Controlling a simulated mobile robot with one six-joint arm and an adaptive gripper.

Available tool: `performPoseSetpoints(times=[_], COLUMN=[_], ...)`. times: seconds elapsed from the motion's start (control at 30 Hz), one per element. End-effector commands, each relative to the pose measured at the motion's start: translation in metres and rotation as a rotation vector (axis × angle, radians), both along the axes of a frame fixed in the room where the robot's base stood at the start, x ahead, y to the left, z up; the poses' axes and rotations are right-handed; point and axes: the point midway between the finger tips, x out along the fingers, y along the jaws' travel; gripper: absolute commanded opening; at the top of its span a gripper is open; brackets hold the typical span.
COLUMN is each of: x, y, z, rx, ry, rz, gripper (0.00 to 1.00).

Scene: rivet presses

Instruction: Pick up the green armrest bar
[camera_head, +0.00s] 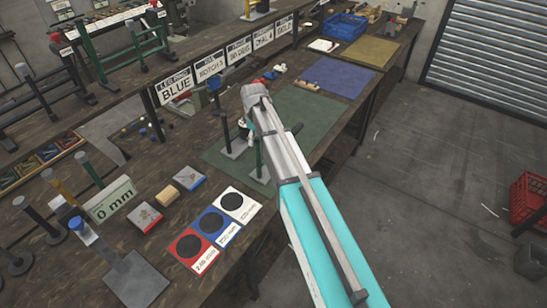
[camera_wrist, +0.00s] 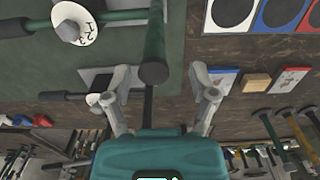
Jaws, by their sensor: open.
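A dark green bar (camera_wrist: 153,35) shows in the wrist view between the two fingers of my gripper (camera_wrist: 158,78), with its round end toward the camera. The fingers are open, one on each side of it, and I see no clear contact. In the head view the green bar (camera_head: 259,160) stands upright on a grey base on the green mat (camera_head: 318,112). A dark post with a white round tag (camera_wrist: 77,22) stands beside it.
Red, blue and white cards (camera_head: 213,222) lie nearer on the bench, next to small boxes (camera_head: 145,217) and several upright hammers or posts. Lettered signs (camera_head: 209,66) stand along the bench behind. A blue crate (camera_head: 344,26) is far back. The floor on the right is mostly clear.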

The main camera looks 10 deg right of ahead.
Motion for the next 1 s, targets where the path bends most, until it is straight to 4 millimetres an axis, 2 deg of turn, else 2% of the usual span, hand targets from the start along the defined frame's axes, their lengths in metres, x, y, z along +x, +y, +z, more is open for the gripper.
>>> performPoseSetpoints(times=[0.27, 0.8, 1.0], x=[0.001, 0.004, 0.004], y=[-0.001, -0.003, -0.003], z=[-0.007, -0.046, -0.052], rx=[0.000, 0.000, 0.000], ry=[0.000, 0.000, 0.000], rz=[0.000, 0.000, 0.000], gripper=[0.74, 0.74, 0.74])
